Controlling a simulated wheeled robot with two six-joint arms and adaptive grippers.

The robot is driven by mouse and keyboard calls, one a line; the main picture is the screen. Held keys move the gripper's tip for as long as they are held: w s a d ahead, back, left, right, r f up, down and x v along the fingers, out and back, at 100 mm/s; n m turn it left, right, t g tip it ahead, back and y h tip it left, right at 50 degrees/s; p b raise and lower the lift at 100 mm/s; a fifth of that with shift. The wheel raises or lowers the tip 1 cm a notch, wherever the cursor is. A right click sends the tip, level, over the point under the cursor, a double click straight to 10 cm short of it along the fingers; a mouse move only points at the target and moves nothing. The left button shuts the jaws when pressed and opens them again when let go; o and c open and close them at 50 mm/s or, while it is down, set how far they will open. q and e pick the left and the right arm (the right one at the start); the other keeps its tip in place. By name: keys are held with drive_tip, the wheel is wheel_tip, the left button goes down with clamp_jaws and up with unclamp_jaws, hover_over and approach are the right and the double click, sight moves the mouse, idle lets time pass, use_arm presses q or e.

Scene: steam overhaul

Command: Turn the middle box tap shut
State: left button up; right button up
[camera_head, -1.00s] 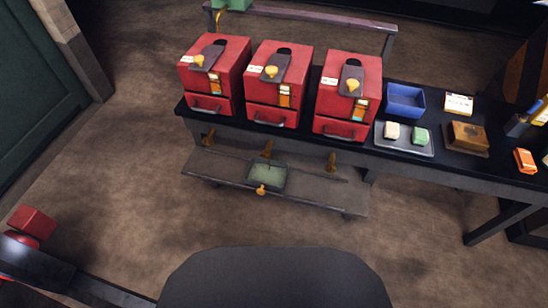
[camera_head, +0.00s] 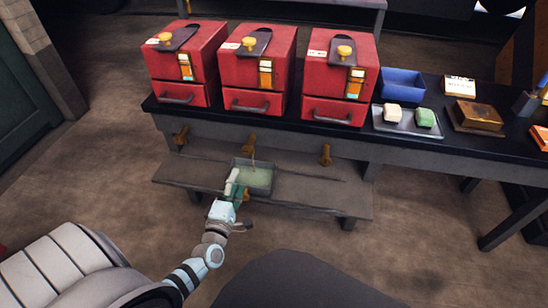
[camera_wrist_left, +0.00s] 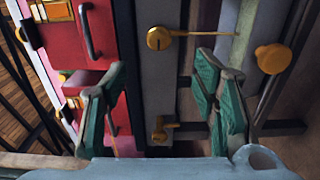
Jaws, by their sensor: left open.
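The middle red box (camera_head: 257,62) stands on the dark table between two like boxes. Below it a brass tap (camera_head: 250,141) sticks out under the table edge; it also shows in the left wrist view (camera_wrist_left: 158,38), with a thin pale line running from it toward the tray. The tray (camera_head: 268,163) holds greenish liquid on the low shelf. My left gripper (camera_head: 236,184) is open and empty at the tray's left front, below the tap and apart from it. In the left wrist view its green-padded fingers (camera_wrist_left: 160,85) are spread wide. My right gripper is not in view.
Like taps sit to the left (camera_head: 181,136) and right (camera_head: 325,154). A brass knob (camera_wrist_left: 273,58) is at the tray's front. The low shelf (camera_head: 330,193) is bare to the right. A blue bin (camera_head: 403,86) and a plate of blocks (camera_head: 408,128) stand on the table.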

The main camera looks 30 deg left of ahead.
sight(247, 151)
use_arm(q)
drive_tip(key=b+x, duration=0.3)
drive_tip(key=x, duration=0.6)
drive_tip(key=shift+w+a+f, duration=0.1)
drive_tip(key=shift+w+a, duration=0.05)
drive_tip(key=shift+w, duration=0.15)
drive_tip(key=b+x, duration=0.1)
drive_tip(key=x, duration=0.2)
drive_tip(key=shift+w+b, duration=0.1)
drive_tip(key=shift+b, duration=0.2)
drive_tip(key=shift+w+a+r, duration=0.2)
drive_tip(key=shift+w+a, duration=0.05)
drive_tip(key=shift+w, duration=0.4)
drive_tip(key=c, duration=1.2)
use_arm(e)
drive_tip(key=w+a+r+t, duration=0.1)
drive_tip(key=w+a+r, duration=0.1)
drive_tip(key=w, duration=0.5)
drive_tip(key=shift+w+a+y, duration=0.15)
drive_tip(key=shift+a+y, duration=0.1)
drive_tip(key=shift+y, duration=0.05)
